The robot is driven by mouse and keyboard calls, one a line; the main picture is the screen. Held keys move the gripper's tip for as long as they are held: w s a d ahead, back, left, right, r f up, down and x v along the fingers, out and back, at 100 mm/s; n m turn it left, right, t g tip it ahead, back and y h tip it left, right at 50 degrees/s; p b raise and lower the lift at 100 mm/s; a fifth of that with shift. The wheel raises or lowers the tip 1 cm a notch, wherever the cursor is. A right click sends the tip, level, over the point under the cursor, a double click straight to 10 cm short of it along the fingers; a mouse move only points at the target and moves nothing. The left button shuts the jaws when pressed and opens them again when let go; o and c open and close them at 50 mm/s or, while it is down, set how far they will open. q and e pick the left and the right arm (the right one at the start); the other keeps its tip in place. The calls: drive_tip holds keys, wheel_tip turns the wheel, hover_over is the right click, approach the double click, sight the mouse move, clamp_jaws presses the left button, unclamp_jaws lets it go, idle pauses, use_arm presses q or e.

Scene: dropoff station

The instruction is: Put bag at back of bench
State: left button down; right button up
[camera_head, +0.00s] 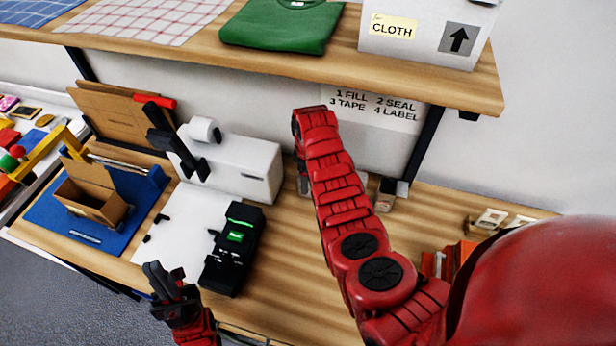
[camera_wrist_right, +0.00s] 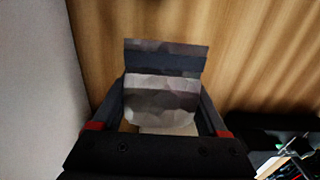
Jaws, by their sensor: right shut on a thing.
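The wooden bench (camera_head: 280,290) runs under a shelf along the wall. In the right wrist view, my right gripper (camera_wrist_right: 163,100) is shut on a grey bag (camera_wrist_right: 160,90) with a dark band near its top. Wooden bench surface shows beyond it, and a pale wall is at the left. I cannot tell whether the bag touches the bench. In the head view, my right arm reaches toward the back of the bench and hides its gripper and most or all of the bag. My left gripper (camera_head: 168,280) is open and empty near the bench's front edge.
A white machine (camera_head: 245,165) and a black device (camera_head: 232,250) stand left of my right arm. A small open carton (camera_head: 90,195) sits on a blue mat. Small items (camera_head: 386,195) stand right of the arm. The shelf (camera_head: 470,85) overhangs the back.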

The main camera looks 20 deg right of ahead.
drive_tip(key=shift+f, duration=0.2)
drive_tip(key=o, duration=1.2)
drive_tip(key=shift+r, duration=0.1)
drive_tip(key=shift+o, duration=0.2)
drive_tip(key=shift+r, duration=0.1)
drive_tip(key=shift+r, duration=0.1)
drive_tip(key=shift+w+r, duration=0.1)
drive_tip(key=shift+r, duration=0.2)
wheel_tip(320, 180, up, 4)
drive_tip(key=b, duration=0.2)
drive_tip(key=shift+r+b, duration=0.15)
drive_tip(key=shift+b, duration=0.15)
wheel_tip(320, 180, up, 7)
drive_tip(key=p, duration=0.2)
drive_tip(key=shift+p, duration=0.3)
